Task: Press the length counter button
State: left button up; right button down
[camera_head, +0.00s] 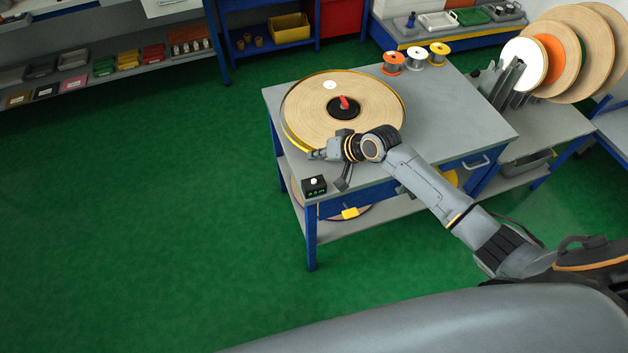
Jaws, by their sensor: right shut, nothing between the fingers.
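The length counter (314,187) is a small black box with green digits and a white round button (314,181) on top. It sits at the front left corner of the grey table. My right gripper (314,155) is shut and empty. It points left, above and behind the counter in the picture, near the edge of the big reel, and is apart from the button. The big tape reel (300,112) lies flat on the table with a black hub and a red handle (344,102). My left gripper is not in view.
Several small spools (416,58) stand at the table's back edge. Large discs (590,50) stand in a rack at the right. A yellow tag (350,213) shows below the table's front edge. The green floor (170,230) to the left is clear.

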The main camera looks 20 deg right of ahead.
jog(key=b, duration=0.7)
send_over(317, 184)
notch_tip(317, 184, down, 7)
jog(key=shift+r, duration=0.15)
jog(key=shift+f, duration=0.9)
jog(key=shift+f, duration=0.4)
jog(key=shift+f+b, duration=0.5)
dwell(0.6)
jog(key=shift+r, duration=0.1)
jog(key=shift+r+p, duration=0.8)
jog(key=shift+p, duration=0.2)
